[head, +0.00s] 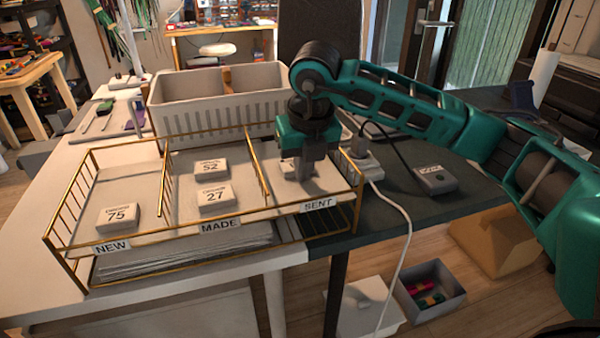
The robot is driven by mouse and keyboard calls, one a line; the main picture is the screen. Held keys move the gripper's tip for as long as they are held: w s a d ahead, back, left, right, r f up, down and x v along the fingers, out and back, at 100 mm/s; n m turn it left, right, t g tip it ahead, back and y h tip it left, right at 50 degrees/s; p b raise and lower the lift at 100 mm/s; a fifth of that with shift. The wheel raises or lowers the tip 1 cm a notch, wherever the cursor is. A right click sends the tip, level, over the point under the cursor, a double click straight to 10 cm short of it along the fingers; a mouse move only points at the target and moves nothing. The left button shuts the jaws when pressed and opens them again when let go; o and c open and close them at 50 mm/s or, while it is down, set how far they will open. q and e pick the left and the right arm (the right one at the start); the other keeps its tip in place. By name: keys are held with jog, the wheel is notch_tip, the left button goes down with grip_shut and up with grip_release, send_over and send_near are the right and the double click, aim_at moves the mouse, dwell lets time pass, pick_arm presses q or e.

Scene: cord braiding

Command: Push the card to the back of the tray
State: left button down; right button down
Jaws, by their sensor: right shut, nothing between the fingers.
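A gold wire tray (180,224) has three compartments labelled NEW, MADE and SENT. A thick white card marked 75 (117,218) lies in the NEW compartment. In the MADE compartment, card 52 (209,169) lies at the back and card 27 (214,197) lies in front of it. My right gripper (301,177) is shut and points down into the SENT compartment. Pale surfaces show around its fingertips; I cannot tell whether a card is there or whether the fingers touch one. My left gripper is not in view.
A white basket (217,102) stands right behind the tray. A power strip (362,163) with a white cable is close to the tray's right side. A small grey box (436,180) sits on the dark tabletop (400,205). Stacked sheets (180,258) lie under the tray.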

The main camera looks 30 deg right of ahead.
jog(key=shift+w+d, duration=0.3)
jog(key=shift+w, duration=0.8)
jog(key=shift+w+d, duration=0.25)
jog(key=shift+w, duration=0.8)
jog(key=shift+w+d, duration=0.15)
jog(key=shift+w, duration=0.55)
jog(key=shift+w+d+p, duration=0.25)
jog(key=shift+w+p, duration=0.1)
jog(key=shift+w, duration=0.9)
jog(key=shift+w+d, duration=0.15)
jog(key=shift+w, duration=0.35)
jog(key=shift+w+d, duration=0.15)
jog(key=shift+w, duration=0.35)
jog(key=shift+p+v, duration=0.8)
jog(key=shift+v, duration=0.05)
jog(key=shift+s+a+r+p, duration=0.15)
jog(key=shift+s+r+p, duration=0.5)
jog(key=shift+r, duration=0.2)
jog(key=shift+s+a+r+p, duration=0.15)
jog(key=shift+s+r+p, duration=0.5)
jog(key=shift+r, duration=0.2)
